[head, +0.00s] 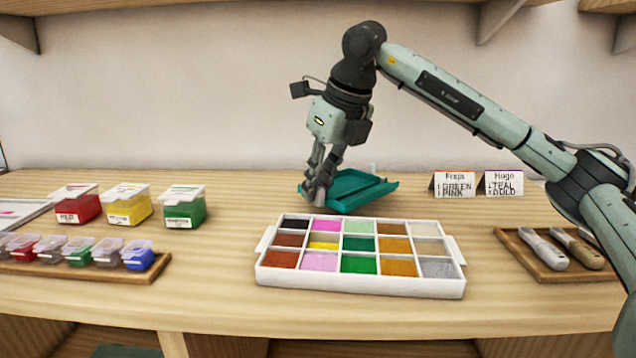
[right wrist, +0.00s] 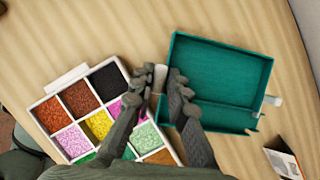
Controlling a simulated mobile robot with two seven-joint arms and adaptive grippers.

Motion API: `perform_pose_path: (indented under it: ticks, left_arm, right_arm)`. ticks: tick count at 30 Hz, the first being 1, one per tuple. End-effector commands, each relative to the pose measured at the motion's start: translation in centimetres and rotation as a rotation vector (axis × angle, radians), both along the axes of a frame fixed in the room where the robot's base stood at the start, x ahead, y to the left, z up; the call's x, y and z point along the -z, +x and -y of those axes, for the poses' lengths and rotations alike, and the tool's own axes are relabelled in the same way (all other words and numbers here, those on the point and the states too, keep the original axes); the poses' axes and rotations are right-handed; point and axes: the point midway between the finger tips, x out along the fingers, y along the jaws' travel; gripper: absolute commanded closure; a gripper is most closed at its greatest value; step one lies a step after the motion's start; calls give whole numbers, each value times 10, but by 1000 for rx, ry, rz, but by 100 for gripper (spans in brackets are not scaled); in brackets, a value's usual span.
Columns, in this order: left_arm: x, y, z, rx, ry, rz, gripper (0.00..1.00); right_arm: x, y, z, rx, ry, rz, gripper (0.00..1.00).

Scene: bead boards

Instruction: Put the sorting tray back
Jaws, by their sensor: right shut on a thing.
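The sorting tray, a teal, empty, shallow tray (head: 352,188), is at the middle of the bench, just behind the white compartment box. In the right wrist view the teal tray (right wrist: 215,80) shows its inside, a ridge across it and a pale tab on its right edge. My right gripper (head: 318,192) reaches down at the tray's left end. In the right wrist view its fingers (right wrist: 160,92) are closed around a pale tab beside the tray. The fingers hide part of that tab. I cannot tell whether the tray touches the bench. My left gripper is not in view.
The white compartment box (head: 360,285) of coloured beads stands in front. Lidded red, yellow and green tubs (head: 128,204) and a wooden tray of small boxes (head: 150,272) are left. Two name cards (head: 454,184) and a tray of scoops (head: 522,262) are right.

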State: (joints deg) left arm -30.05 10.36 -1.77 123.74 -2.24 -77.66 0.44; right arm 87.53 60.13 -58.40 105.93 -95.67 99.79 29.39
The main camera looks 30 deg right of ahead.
Motion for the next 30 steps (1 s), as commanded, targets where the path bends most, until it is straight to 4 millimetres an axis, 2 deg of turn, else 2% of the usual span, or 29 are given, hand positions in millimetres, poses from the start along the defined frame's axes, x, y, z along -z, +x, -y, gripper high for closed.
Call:
perform_pose_path:
  ticks: [6, 7, 11, 23, 27, 30]
  left_arm:
    - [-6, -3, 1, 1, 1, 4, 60]
    - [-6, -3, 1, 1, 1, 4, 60]
    - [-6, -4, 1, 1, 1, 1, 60]
    - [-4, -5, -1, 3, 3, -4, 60]
    - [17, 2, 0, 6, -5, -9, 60]
    - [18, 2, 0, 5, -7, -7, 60]
  right_arm:
    - [2, 0, 0, 0, 0, 1, 100]
    - [2, 0, 0, 0, 0, 0, 81]
    - [2, 0, 0, 0, 0, 0, 65]
    - [-4, 0, 0, 0, 0, 1, 64]
    - [-18, -1, 0, 0, 0, 4, 64]
    - [-39, -10, 2, -1, 1, 7, 64]
